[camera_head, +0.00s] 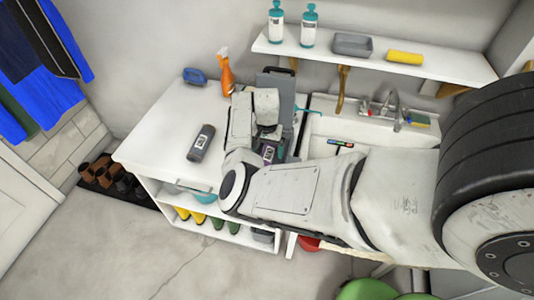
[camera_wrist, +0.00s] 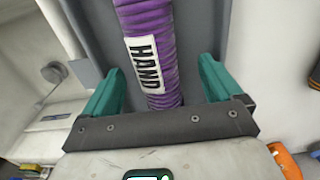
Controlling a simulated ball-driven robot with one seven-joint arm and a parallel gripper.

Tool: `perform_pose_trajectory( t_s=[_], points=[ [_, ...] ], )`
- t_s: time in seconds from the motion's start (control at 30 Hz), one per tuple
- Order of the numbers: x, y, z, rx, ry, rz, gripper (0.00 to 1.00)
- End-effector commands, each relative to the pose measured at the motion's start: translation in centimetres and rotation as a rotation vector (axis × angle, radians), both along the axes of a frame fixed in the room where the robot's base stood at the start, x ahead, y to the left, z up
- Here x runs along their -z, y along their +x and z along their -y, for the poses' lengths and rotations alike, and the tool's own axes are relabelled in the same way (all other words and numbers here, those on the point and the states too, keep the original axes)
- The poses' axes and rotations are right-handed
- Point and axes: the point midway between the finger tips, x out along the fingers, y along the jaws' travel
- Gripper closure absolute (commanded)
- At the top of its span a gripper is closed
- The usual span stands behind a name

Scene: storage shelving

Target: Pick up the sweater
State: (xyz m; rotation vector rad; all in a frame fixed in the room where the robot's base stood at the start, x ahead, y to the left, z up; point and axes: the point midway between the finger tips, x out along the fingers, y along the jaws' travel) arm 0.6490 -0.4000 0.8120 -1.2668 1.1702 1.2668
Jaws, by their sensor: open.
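A purple ribbed roll of cloth (camera_wrist: 148,22), which looks like a rolled sweater, has a white label reading HAND. It lies between the two teal fingers of my gripper (camera_wrist: 160,68) in the wrist view. The fingers are open, with a gap on each side of the roll. In the head view my arm hides most of the purple roll (camera_head: 268,153), and only its label side shows near my gripper (camera_head: 272,146). A second, grey roll (camera_head: 201,142) with a white label lies on the white counter (camera_head: 165,125), left of my arm.
A grey panel or container (camera_wrist: 205,25) lies behind the purple roll. An orange spray bottle (camera_head: 226,75) and a blue brush-like item (camera_head: 194,76) stand at the counter's back. A sink with a faucet (camera_head: 397,105) is to the right, under a wall shelf (camera_head: 440,67). The counter's left part is clear.

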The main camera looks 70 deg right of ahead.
Motion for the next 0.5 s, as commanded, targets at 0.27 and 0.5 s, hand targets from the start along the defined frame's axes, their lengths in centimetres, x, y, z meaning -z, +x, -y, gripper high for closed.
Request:
perform_pose_trajectory(
  t_s=[0.27,0.5],
  points=[
    [1.10,-0.04,-0.01,0.000,-0.001,0.001,0.08],
    [1.07,-0.04,-0.02,0.000,-0.001,0.000,0.23]
  ],
)
